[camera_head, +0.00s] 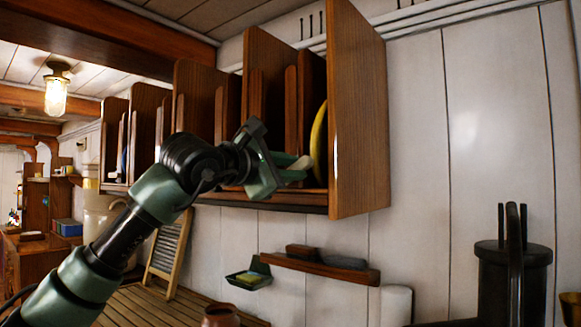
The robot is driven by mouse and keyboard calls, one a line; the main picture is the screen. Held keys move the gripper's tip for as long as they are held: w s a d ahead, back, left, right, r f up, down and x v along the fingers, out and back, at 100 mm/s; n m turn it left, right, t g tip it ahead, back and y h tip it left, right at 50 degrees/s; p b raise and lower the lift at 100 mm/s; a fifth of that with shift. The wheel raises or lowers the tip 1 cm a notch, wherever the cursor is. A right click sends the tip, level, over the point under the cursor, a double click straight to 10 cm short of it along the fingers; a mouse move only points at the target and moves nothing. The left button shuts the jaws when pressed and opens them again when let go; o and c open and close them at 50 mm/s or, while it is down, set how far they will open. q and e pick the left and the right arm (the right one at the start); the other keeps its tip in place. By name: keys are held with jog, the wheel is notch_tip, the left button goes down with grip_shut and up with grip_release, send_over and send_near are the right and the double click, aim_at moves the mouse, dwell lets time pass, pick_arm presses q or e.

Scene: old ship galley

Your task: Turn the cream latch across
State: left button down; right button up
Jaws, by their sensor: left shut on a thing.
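My left gripper (289,168) reaches up from the left to the wooden plate rack (358,110) on the wall. Its green fingers are shut on a small pale piece (303,162) at their tips, in front of the rack's lower part. The piece looks like the cream latch, but the fingers hide most of it, so I cannot tell its angle. A yellow plate (319,140) stands on edge in the rack just right of the fingertips. My right gripper is not in view.
Below the rack, a wooden wall shelf (320,271) holds brushes, with a green soap dish (248,275) beside it. A washboard (168,250) leans on the slatted counter (150,306). A black cylinder (515,285) stands at right. The white wall right of the rack is clear.

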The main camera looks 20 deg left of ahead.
pick_arm(q)
jog(key=m, duration=0.6)
jog(key=shift+d+f, duration=0.15)
jog(key=shift+f, duration=0.2)
jog(key=shift+f+m+p, duration=0.1)
jog(key=shift+m+p, duration=0.2)
jog(key=c, duration=1.2)
grip_release()
jog(key=shift+s, duration=0.1)
jog(key=shift+c, duration=0.2)
jog(key=b+v, duration=0.3)
jog(key=v, duration=0.4)
jog(key=shift+s, duration=0.4)
